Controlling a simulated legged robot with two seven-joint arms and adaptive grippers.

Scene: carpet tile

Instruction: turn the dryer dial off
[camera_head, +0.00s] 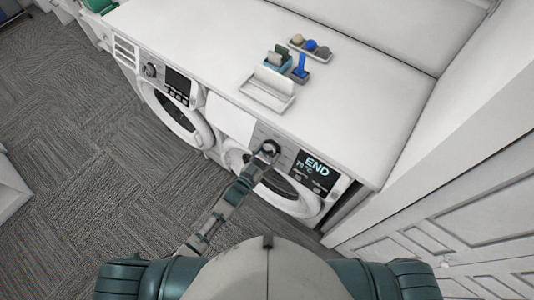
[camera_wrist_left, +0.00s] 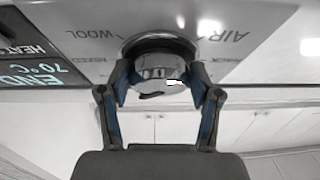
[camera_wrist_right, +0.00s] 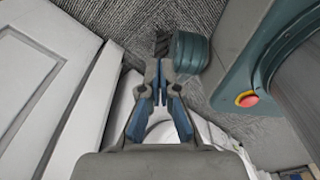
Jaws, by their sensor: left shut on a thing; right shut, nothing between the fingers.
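The dryer (camera_head: 340,187) is the right-hand machine under the white counter, and its display (camera_head: 315,170) reads END and 70 °C. Its round dial (camera_head: 270,146) is on the front panel, left of the display. In the left wrist view the dial (camera_wrist_left: 158,66) is shiny and dark-rimmed, with labels such as WOOL and AIR around it. My left gripper (camera_wrist_left: 158,88) is shut on the dial, one finger on each side. The dial's pointer setting cannot be made out. My right gripper (camera_wrist_right: 158,82) is shut and empty, away from the dryer panel.
A second machine (camera_head: 170,100) stands to the left, with a white sheet (camera_head: 230,118) hanging between the two. On the counter are a tray with balls (camera_head: 310,47) and a white holder (camera_head: 268,88). White cabinet doors (camera_head: 450,225) stand at the right. Grey carpet is clear at left.

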